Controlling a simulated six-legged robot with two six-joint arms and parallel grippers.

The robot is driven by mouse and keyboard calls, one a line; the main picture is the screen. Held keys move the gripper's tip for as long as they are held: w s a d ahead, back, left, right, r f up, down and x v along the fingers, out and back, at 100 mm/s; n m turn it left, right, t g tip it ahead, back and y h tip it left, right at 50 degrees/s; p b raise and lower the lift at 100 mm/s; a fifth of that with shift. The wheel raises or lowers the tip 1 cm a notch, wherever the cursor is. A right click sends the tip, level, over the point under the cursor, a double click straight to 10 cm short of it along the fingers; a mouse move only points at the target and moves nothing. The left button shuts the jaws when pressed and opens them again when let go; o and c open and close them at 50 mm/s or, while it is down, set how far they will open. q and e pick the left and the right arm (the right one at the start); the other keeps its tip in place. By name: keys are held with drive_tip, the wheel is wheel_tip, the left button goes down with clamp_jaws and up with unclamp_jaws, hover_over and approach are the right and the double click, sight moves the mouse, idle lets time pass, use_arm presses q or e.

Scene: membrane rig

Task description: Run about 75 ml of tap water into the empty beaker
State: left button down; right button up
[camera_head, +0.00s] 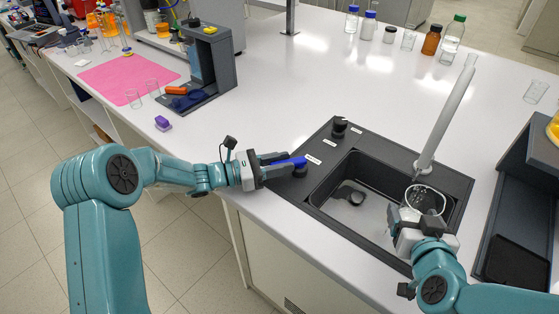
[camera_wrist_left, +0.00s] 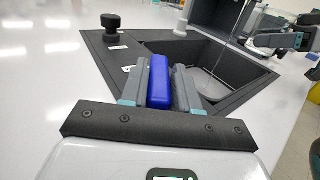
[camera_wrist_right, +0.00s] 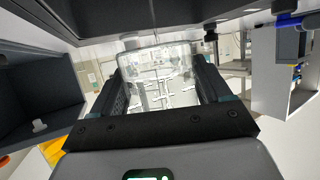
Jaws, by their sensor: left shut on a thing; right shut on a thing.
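A clear glass beaker (camera_head: 425,199) is held over the right part of the sink, under the end of the pale tap spout (camera_head: 446,115). My right gripper (camera_head: 416,214) is shut on it; in the right wrist view the beaker (camera_wrist_right: 160,70) fills the space between the fingers. The water level in it cannot be read. My left gripper (camera_head: 284,164) is shut on the blue tap handle (camera_head: 293,162) at the sink's left edge; the handle (camera_wrist_left: 159,80) also shows between the fingers in the left wrist view. A thin pale line (camera_wrist_left: 234,32) there may be running water.
The dark sink (camera_head: 345,200) is set into the white bench, with a black knob (camera_head: 339,126) on its rim. A dark open-fronted unit (camera_head: 520,200) stands close to the right. Bottles, including an amber one (camera_head: 432,40), stand at the back. The middle bench is clear.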

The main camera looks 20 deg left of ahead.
use_arm(q)
drive_tip(key=n+t+y, duration=0.1)
drive_tip(key=s+d+n+t+y, duration=0.1)
drive_tip(key=t+y, duration=0.1)
drive_tip(key=n+t+y, duration=0.1)
drive_tip(key=n, duration=0.1)
drive_tip(key=shift+s+d+r+t, duration=0.15)
drive_tip(key=shift+s+d+t, duration=0.05)
drive_tip(key=shift+d+t, duration=0.1)
drive_tip(key=shift+s+d+r+n+t+y, duration=0.2)
drive_tip(key=shift+n+t+y, duration=0.4)
drive_tip(key=shift+y, duration=0.45)
drive_tip(key=shift+s+d+f+n+t+y, duration=0.1)
drive_tip(key=shift+d+n+t+y, duration=0.25)
drive_tip(key=shift+n+y, duration=0.6)
drive_tip(key=shift+a+y, duration=0.1)
drive_tip(key=shift+y, duration=0.2)
